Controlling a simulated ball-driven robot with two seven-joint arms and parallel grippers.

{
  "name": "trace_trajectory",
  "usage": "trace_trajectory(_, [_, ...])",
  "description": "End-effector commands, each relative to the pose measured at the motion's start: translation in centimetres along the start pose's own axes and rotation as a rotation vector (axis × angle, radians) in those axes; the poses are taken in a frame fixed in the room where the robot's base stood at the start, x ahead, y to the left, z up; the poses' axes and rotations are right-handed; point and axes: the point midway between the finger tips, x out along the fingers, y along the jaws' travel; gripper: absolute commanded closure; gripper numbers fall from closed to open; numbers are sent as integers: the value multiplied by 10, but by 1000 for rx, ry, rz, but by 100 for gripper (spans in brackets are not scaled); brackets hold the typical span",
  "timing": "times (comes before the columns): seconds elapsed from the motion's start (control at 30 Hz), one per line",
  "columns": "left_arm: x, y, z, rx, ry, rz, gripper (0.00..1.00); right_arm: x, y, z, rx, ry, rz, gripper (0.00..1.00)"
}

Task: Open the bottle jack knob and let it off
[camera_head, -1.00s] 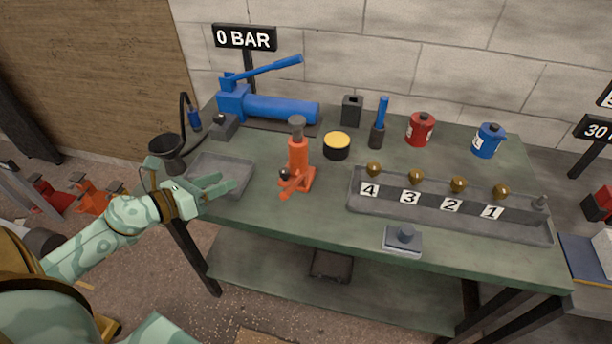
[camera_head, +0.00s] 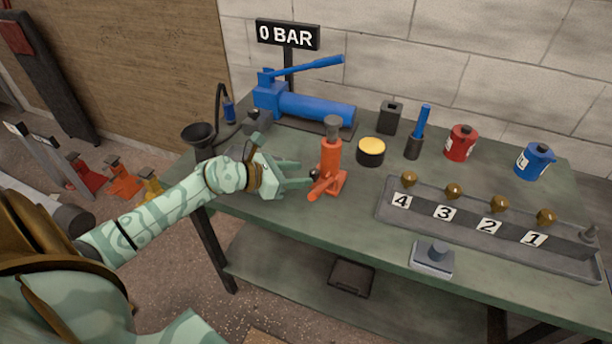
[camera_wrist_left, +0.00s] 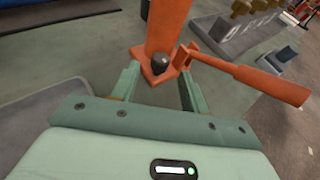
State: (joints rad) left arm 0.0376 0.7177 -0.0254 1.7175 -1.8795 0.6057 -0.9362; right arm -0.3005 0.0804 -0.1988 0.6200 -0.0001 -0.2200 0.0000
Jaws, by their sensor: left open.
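The orange bottle jack (camera_head: 331,160) stands upright on the green bench, with a grey top. Its dark round knob (camera_head: 314,175) is low on the side facing my left gripper. In the left wrist view the knob (camera_wrist_left: 160,62) shows between and just beyond the fingertips. My left gripper (camera_head: 308,175) is open, its fingers reaching toward the knob with nothing held. The left wrist view also shows the open gripper (camera_wrist_left: 158,78). The jack's orange handle socket (camera_wrist_left: 250,77) slants out to the right of the knob. Whether a finger touches the knob cannot be told. My right gripper is not in view.
A blue hand pump (camera_head: 310,107) lies behind the jack under a "0 BAR" sign (camera_head: 288,36). A yellow-topped tin (camera_head: 371,152) stands right of the jack. A numbered tray (camera_head: 480,255) with brass knobs lies further right. A black funnel (camera_head: 198,135) is at left.

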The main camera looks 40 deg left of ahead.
Motion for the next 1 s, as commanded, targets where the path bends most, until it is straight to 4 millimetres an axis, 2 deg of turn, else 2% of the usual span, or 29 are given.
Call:
trace_trajectory(0.1, [17,0,-1,-1,-1,0,55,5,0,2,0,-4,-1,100])
trace_trajectory(0.2, [23,0,0,-2,-1,1,55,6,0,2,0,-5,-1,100])
trace_trajectory(0.5, [26,0,0,0,-1,1,55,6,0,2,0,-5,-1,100])
trace_trajectory(0.53, [26,0,0,0,-1,0,61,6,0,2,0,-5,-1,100])
trace_trajectory(0.67, [25,0,0,-1,-1,1,97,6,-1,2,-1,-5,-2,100])
trace_trajectory(0.7, [25,0,0,-1,-1,0,100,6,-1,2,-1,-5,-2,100])
trace_trajectory(0.87, [24,0,2,-4,-2,8,100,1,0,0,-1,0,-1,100])
trace_trajectory(1.0, [21,0,10,-27,-5,59,100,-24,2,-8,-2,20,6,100])
